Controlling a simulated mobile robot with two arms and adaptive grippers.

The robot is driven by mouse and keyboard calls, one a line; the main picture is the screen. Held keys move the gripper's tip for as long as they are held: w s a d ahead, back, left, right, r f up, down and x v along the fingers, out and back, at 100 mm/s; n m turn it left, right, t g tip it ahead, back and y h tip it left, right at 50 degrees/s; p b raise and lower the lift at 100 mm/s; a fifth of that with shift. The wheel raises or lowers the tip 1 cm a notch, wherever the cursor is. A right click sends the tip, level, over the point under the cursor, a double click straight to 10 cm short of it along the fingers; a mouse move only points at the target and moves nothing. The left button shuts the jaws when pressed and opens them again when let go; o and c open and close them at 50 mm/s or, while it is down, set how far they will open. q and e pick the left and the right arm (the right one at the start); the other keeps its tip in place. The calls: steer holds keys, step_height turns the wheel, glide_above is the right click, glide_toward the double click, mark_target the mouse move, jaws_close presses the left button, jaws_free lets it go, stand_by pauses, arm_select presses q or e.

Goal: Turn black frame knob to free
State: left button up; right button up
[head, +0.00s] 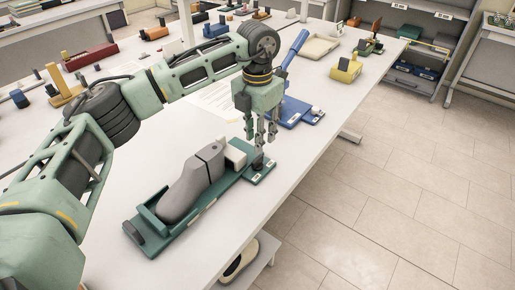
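A green test frame (160,238) lies on the white table and carries a grey shoe last (195,183) with a white block (236,152) behind its heel. A small black knob (258,161) stands upright at the frame's far right end. My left gripper (261,143) points down directly over the knob. Its fingers look spread apart, with the tips at or just above the knob's top; I cannot tell whether they touch it. My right gripper is not in view.
A blue frame with a raised lever (296,42) lies behind my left gripper. A yellow block (346,69) stands farther back on the table. A shoe (239,260) rests on a lower shelf. The tiled floor to the right is clear.

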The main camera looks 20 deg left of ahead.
arm_select(q)
step_height(320, 180, up, 4)
stand_by(0.5)
